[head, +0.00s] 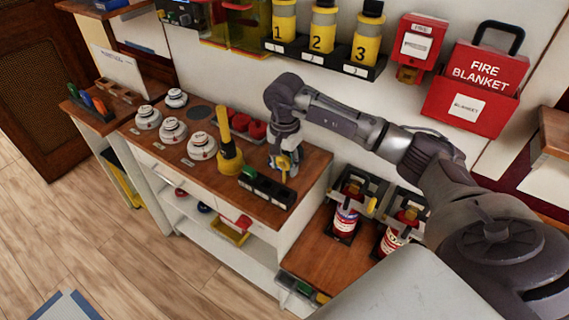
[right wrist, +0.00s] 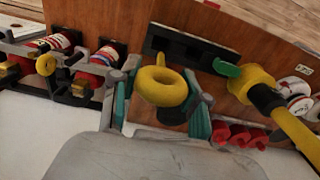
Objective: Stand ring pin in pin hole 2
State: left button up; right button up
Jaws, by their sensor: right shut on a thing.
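The yellow ring pin (head: 284,164) is held in my right gripper (head: 285,152), low over the right end of the wooden counter. In the right wrist view the ring (right wrist: 163,86) sits between the teal finger pads of the gripper (right wrist: 160,106), which is shut on it. The black pin block (head: 267,188) lies along the counter's front edge, just in front of the pin. The block (right wrist: 185,47) also shows beyond the ring. A green piece (head: 249,172) stands at the block's left end. The hole numbers are too small to read, and I cannot tell whether the pin's lower end touches anything.
A tall yellow tool (head: 229,152) stands left of the block. Red cylinders (head: 257,129) stand behind it, and white round detectors (head: 202,147) are further left. Fire extinguishers (head: 345,220) stand on a lower surface at right. Numbered yellow bottles (head: 322,32) hang above.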

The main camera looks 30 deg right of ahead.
notch_tip(320, 180, down, 3)
jog(key=shift+b, duration=1.05)
jog(key=shift+f+b, duration=0.65)
jog(key=shift+f, duration=0.1)
jog(key=shift+f+b, duration=0.5)
jog(key=shift+f, duration=0.15)
jog(key=shift+b, duration=0.6)
jog(key=shift+f+b, duration=1.4)
jog(key=shift+f, duration=0.05)
jog(key=o, duration=1.2)
jog(key=shift+r, duration=0.1)
